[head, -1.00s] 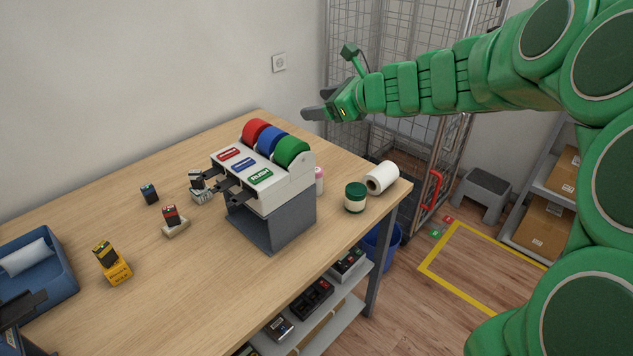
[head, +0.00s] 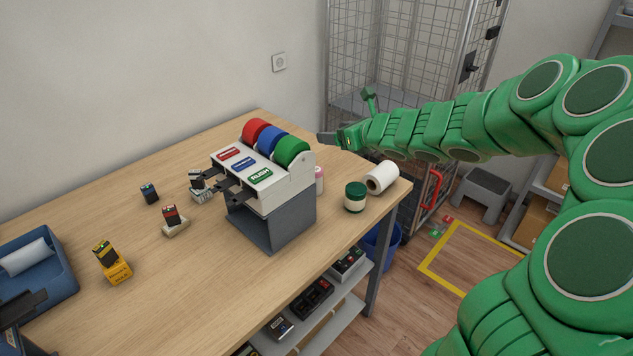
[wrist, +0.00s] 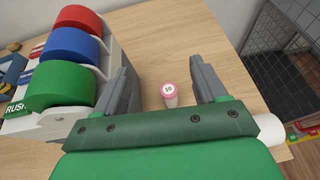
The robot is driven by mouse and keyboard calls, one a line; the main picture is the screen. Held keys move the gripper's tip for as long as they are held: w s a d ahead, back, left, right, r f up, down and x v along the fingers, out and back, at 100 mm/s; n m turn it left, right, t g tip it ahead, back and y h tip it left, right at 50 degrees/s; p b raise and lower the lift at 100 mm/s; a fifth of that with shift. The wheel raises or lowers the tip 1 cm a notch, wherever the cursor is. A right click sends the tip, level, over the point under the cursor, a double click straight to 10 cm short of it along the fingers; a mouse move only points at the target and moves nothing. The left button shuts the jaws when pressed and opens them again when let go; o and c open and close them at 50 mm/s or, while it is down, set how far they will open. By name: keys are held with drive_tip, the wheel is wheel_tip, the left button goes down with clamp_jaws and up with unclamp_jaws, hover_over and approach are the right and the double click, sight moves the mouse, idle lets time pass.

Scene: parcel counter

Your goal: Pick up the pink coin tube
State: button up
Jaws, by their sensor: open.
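The pink coin tube (head: 319,180) stands upright on the counter, right behind the label dispenser and mostly hidden by it in the head view. In the wrist view the pink coin tube (wrist: 169,93) shows its round top marked 10, between and beyond my two open fingers. My gripper (wrist: 165,84) is open and empty, with one finger on each side of the tube in that view. In the head view my gripper (head: 328,138) is above the counter's far right part, behind the dispenser and apart from the tube.
The dispenser (head: 272,215) with red, blue and green rolls stands close left of the tube. Stamps and a blue tray (head: 40,285) are at the left. A wire cage (head: 400,60) stands behind.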

approach(318, 170)
drive_tip(key=shift+w+a+f, duration=0.7)
drive_tip(key=shift+w+f, duration=0.2)
drive_tip(key=shift+f, duration=0.05)
drive_tip(key=shift+r+x, duration=0.2)
drive_tip(key=shift+x, duration=1.75)
drive_tip(key=shift+r+x, duration=0.2)
drive_tip(key=shift+x, duration=1.75)
drive_tip(key=shift+a, duration=0.15)
drive_tip(key=c, duration=1.2)
